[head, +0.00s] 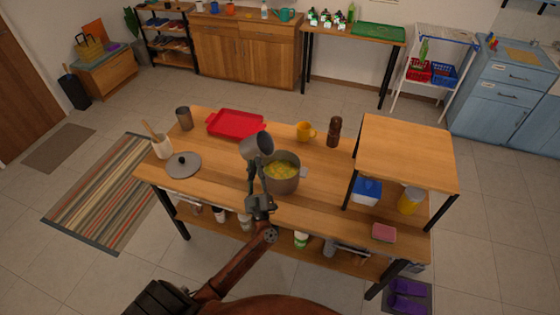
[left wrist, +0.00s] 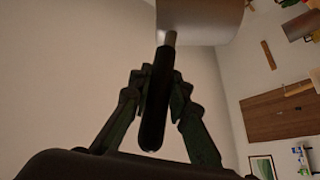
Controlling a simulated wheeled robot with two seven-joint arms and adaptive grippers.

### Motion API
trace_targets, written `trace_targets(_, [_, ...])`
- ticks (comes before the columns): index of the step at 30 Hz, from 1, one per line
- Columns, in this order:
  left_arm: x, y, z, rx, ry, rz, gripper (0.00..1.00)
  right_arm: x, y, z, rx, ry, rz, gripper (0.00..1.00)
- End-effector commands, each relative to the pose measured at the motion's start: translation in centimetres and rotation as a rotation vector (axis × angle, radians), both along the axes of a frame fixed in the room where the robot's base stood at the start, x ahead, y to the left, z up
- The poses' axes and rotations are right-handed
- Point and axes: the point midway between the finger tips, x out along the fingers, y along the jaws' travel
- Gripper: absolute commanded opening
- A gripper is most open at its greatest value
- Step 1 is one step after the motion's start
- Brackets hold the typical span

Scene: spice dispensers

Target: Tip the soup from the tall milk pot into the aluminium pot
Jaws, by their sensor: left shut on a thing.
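The tall milk pot (head: 250,147) is grey and is held up beside and above the left rim of the aluminium pot. It is tilted, with its mouth toward the right, over the aluminium pot's side. The aluminium pot (head: 289,186) stands on the wooden table and has yellow soup (head: 281,171) in it. My left gripper (head: 257,172) is shut on the milk pot's handle. The left wrist view shows the fingers (left wrist: 157,82) on both sides of the black handle (left wrist: 154,110), with the pot body (left wrist: 198,18) above. My right gripper is not in view.
A raised wooden shelf (head: 408,150) stands at the right.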

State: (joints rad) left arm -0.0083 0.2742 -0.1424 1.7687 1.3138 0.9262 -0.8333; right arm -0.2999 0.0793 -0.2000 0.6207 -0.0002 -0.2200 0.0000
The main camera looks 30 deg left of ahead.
Motion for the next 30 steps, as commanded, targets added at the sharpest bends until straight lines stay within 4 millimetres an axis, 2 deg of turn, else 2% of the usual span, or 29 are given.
trace_targets(1, [0.0,0.1,0.8,-0.026,-0.010,0.001,0.00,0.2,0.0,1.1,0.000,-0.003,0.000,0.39])
trace_targets(19, [-0.6,2.1,2.5,-0.318,-0.096,-0.003,0.00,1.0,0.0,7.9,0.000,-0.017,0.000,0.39])
trace_targets(25, [-1.0,3.2,2.8,-0.407,-0.122,-0.003,0.00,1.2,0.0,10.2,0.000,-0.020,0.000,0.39])
trace_targets(30, [-1.3,4.5,2.2,-0.515,-0.154,-0.003,0.00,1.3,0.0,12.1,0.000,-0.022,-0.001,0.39])
